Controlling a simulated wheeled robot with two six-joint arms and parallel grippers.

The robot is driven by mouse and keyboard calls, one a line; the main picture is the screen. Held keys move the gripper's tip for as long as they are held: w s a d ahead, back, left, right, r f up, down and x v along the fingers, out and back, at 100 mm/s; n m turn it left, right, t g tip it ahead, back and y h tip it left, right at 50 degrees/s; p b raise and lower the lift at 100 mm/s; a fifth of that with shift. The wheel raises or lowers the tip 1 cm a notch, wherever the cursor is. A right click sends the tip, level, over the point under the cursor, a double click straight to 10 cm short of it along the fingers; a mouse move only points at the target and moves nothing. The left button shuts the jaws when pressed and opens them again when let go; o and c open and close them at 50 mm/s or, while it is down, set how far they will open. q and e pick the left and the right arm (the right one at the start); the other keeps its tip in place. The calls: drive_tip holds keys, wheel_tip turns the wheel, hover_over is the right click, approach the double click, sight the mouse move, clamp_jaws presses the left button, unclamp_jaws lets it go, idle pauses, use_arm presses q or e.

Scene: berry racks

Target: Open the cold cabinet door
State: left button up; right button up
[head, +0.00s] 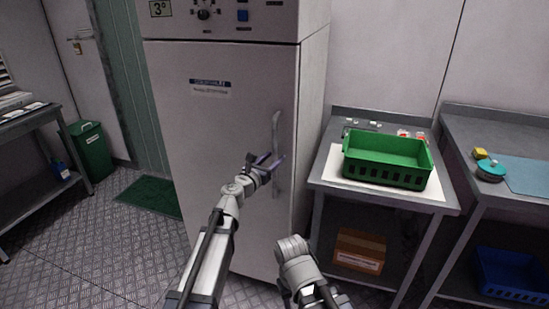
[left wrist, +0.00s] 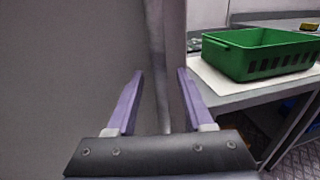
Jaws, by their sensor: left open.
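The cold cabinet (head: 235,130) is tall and pale grey, and its door is shut. A vertical bar handle (head: 276,150) runs along the right side of the door. My left gripper (head: 272,163) is open at the handle, at about its middle height. In the left wrist view the handle (left wrist: 157,60) stands between the two purple fingers (left wrist: 158,88) of that gripper, which are apart and not closed on it. My right arm shows low in the head view, but its gripper fingers are not visible.
A green crate (head: 387,172) stands on a white sheet on the steel table right of the cabinet. A cardboard box (head: 359,251) is beneath it. A second table (head: 500,135) is at far right. A green bin (head: 90,150) and mat (head: 150,195) lie left.

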use_arm(q)
drive_tip(key=shift+w+d, duration=0.35)
drive_tip(key=shift+w, duration=0.25)
clamp_jaws()
idle(1.0)
